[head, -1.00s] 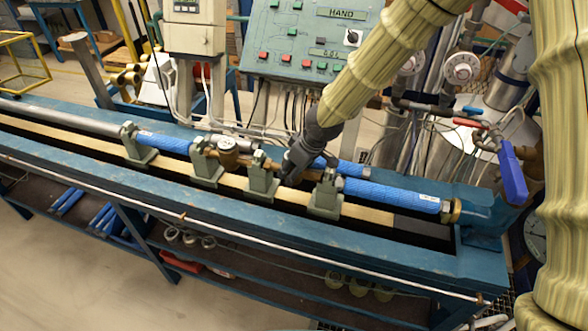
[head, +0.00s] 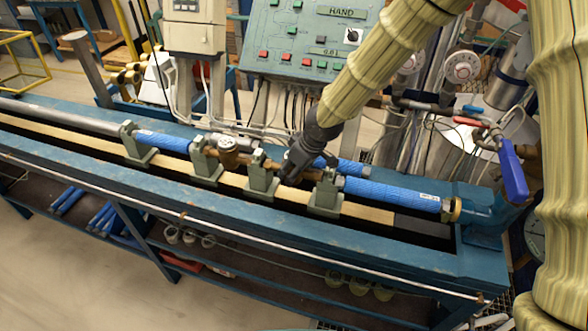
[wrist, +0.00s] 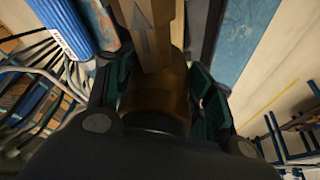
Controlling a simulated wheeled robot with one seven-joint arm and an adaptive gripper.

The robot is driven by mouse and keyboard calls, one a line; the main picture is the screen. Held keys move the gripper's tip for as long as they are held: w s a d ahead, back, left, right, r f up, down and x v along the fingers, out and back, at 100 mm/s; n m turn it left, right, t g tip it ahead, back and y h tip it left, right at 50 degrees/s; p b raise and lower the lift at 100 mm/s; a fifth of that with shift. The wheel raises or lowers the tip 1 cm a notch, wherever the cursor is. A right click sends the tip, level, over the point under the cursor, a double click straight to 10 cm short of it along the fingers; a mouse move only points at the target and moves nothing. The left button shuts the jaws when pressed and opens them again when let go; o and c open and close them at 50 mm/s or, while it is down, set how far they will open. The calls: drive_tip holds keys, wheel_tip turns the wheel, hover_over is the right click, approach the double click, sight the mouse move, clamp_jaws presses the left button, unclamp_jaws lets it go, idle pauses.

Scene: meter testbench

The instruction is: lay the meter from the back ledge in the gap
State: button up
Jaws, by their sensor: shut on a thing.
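My gripper (head: 300,162) is low over the bench rail, between two grey-green clamp stands. The middle stand (head: 262,172) is on its left and the right stand (head: 326,192) on its right. In the wrist view my gripper (wrist: 160,88) is shut around a brass meter body (wrist: 155,92) with an arrow on its flat end piece. In the head view my gripper mostly hides this meter; brownish ends show beside it, roughly in line with the pipes. I cannot tell whether it rests on anything. Another brass meter (head: 228,150) sits between the left and middle stands.
Blue pipes (head: 390,194) run along the rail on either side of the stands. Another blue pipe (head: 352,168) lies behind my gripper on the back ledge. A control panel (head: 305,45) stands behind, and a blue-handled valve (head: 513,175) is at the right end.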

idle(0.3)
drive_tip(key=o, duration=1.7)
drive_tip(key=shift+c, duration=0.2)
drive_tip(key=shift+f, duration=0.15)
drive_tip(key=shift+r+p, duration=4.2)
drive_tip(key=shift+r, duration=1.15)
drive_tip(key=shift+a, duration=0.1)
